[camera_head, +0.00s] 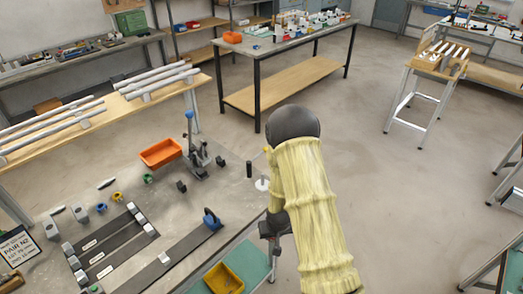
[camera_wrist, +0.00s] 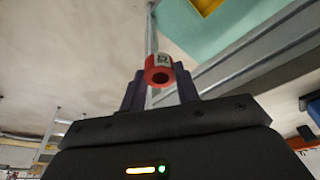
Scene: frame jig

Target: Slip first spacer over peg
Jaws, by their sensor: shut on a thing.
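My gripper (camera_wrist: 160,78) is shut on a red spacer (camera_wrist: 158,62) in the wrist view. The spacer is a short ring with a dark round bore and a pale label with a dark mark on top. It sits between the two dark fingertips. In the head view my gripper (camera_head: 273,245) hangs beside the right edge of the workbench (camera_head: 222,185), partly hidden by my yellow-sleeved arm; the spacer cannot be made out there. A short dark upright post (camera_head: 249,170) stands near the bench edge, beside a pale round disc (camera_head: 262,184). I cannot tell which is the peg.
A blue-handled clamp press (camera_head: 195,150) and an orange bin (camera_head: 160,153) stand on the bench. Dark rails (camera_head: 110,245), small coloured rings (camera_head: 117,196) and a sign (camera_head: 18,245) lie to the left. A yellow bin (camera_head: 223,279) sits low in front.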

